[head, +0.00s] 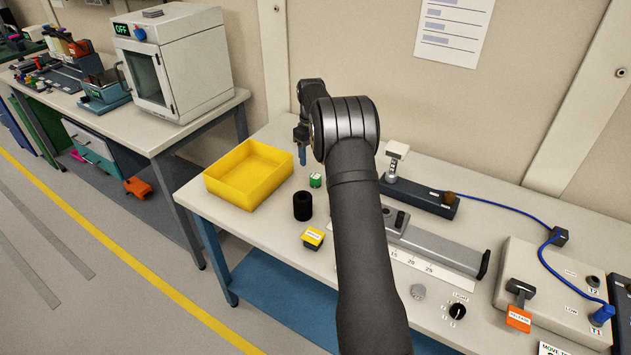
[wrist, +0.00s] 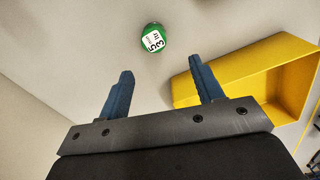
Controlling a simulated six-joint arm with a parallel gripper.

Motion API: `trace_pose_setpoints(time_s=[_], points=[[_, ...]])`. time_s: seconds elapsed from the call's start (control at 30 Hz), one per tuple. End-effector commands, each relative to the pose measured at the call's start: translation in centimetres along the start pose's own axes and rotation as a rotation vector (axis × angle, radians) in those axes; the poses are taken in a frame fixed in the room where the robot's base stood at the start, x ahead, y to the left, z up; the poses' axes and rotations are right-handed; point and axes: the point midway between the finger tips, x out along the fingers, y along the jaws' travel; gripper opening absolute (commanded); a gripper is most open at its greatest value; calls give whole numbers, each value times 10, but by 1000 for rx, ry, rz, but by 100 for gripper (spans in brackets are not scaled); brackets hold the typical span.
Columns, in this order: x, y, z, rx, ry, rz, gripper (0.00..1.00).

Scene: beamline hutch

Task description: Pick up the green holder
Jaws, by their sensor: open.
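The green holder (head: 316,181) is a small green piece with a white label on top. It sits on the table to the right of the yellow tray. My gripper (head: 301,152) is above the table behind the holder, with blue fingers pointing down. In the wrist view my gripper (wrist: 164,78) is open, with nothing between its fingers.
The yellow tray (head: 226,193) stands close to the holder on its left. A black cylinder (head: 303,206) and a yellow labelled block (head: 312,238) stand in front of it. A dark blue rail (head: 420,199) lies to the right, behind my arm.

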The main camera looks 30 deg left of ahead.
Motion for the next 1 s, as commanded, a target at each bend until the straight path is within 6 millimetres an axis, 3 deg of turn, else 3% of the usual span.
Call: trace_pose_setpoints(time_s=[0.2, 0.53, 0.8, 1.0], points=[[40, 0, 1, 1, -2, -1, 61], [61, 3, 3, 2, -1, -1, 61], [99, 7, 7, 0, -1, -2, 61], [102, 7, 7, 0, 2, 0, 61]])
